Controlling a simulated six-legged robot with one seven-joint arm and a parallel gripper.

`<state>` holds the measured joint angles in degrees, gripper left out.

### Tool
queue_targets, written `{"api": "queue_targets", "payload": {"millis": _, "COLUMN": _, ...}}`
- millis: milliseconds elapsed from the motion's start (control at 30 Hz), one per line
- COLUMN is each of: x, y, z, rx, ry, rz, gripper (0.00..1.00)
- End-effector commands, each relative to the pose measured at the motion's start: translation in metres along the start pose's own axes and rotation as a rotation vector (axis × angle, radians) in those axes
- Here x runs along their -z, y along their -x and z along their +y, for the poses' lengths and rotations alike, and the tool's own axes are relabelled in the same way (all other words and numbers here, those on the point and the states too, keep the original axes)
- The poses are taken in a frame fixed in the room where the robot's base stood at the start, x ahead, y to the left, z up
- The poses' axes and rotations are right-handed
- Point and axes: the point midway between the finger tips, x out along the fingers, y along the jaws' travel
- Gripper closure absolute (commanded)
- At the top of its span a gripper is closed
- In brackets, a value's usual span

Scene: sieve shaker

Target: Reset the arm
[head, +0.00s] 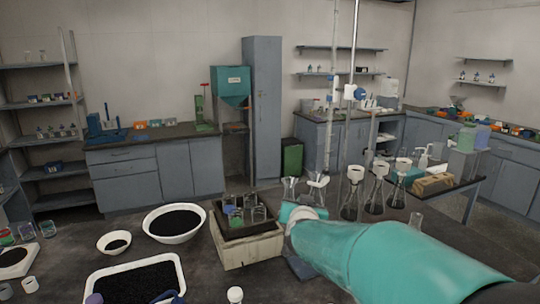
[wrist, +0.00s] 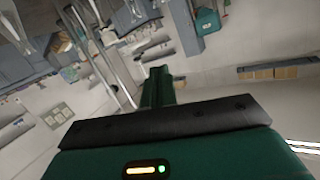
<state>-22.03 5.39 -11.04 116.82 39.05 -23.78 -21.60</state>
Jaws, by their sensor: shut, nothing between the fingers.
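My arm (head: 400,260), teal with a pale joint, reaches in from the lower right of the head view over the dark bench. Its visible end is beside the beige box; I cannot make out the fingers there. In the wrist view my gripper (wrist: 158,72) shows as a green body with a black bar and green fingers together in the middle. It is shut and empty. The wrist view is tilted, with the wall, shelves and cabinets behind the fingers, and nothing touches them.
The bench (head: 70,260) holds a beige box (head: 245,252) with small glass jars in its dark top, a white bowl of black grains (head: 152,234), a smaller bowl (head: 113,251) and a white tray (head: 95,277). Several flasks (head: 376,203) stand behind my arm.

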Motion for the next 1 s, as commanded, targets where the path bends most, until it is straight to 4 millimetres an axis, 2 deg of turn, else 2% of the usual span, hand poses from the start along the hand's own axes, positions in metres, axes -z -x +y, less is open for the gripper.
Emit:
{"api": "queue_targets", "payload": {"millis": 33, "x": 0.004, "y": 0.015, "z": 0.003, "rx": 0.031, "ry": -0.005, "rz": -0.035, "gripper": 1.00}}
{"api": "queue_targets", "payload": {"millis": 167, "x": 0.001, "y": 0.054, "z": 0.007, "rx": 0.107, "ry": 0.001, "rz": -0.147, "gripper": 1.00}}
{"api": "queue_targets", "payload": {"millis": 367, "x": -0.016, "y": 0.121, "z": 0.022, "rx": 0.176, "ry": 0.039, "rz": -0.329, "gripper": 1.00}}
{"api": "queue_targets", "payload": {"millis": 567, "x": -0.045, "y": 0.195, "z": 0.048, "rx": 0.177, "ry": 0.100, "rz": -0.517, "gripper": 1.00}}
{"api": "queue_targets", "payload": {"millis": 800, "x": -0.088, "y": 0.283, "z": 0.092, "rx": 0.080, "ry": 0.180, "rz": -0.739, "gripper": 1.00}}
{"api": "queue_targets", "payload": {"millis": 900, "x": -0.102, "y": 0.309, "z": 0.108, "rx": 0.028, "ry": 0.202, "rz": -0.807, "gripper": 1.00}}
{"api": "queue_targets", "payload": {"millis": 1000, "x": -0.111, "y": 0.325, "z": 0.118, "rx": -0.006, "ry": 0.216, "rz": -0.848, "gripper": 1.00}}
